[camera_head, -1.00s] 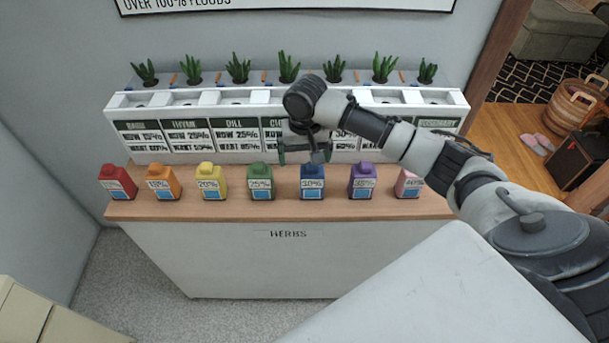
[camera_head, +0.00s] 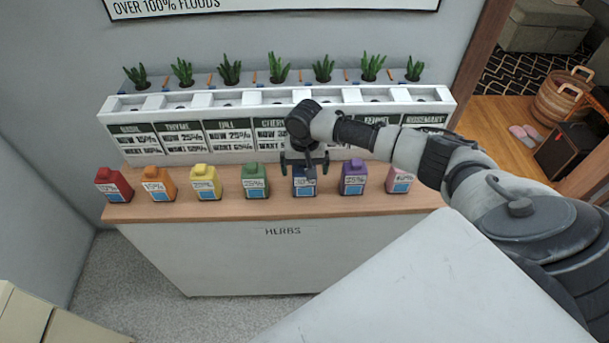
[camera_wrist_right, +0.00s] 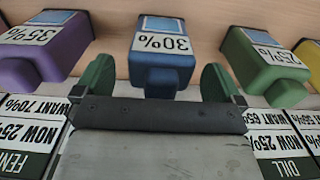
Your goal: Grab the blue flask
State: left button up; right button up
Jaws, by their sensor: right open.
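The blue flask (camera_head: 304,186) stands upright on the wooden counter in the row of coloured flasks, between the green and purple ones. Its label reads 30% in the right wrist view (camera_wrist_right: 162,50). My right gripper (camera_head: 304,166) is over and just behind the flask in the head view, partly covering its top. In the right wrist view my right gripper (camera_wrist_right: 158,82) is open, with one green finger on each side of the flask's cap end. Gaps show between the fingers and the flask. My left gripper is not in view.
The green flask (camera_head: 255,182) and purple flask (camera_head: 353,178) stand close on either side. Red, orange, yellow and pink flasks continue the row along the counter (camera_head: 229,207). Behind stands a white planter (camera_head: 145,122) with price signs and several potted plants.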

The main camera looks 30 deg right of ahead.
jog(key=shift+f, duration=0.55)
jog(key=shift+r, duration=0.1)
jog(key=c, duration=1.1)
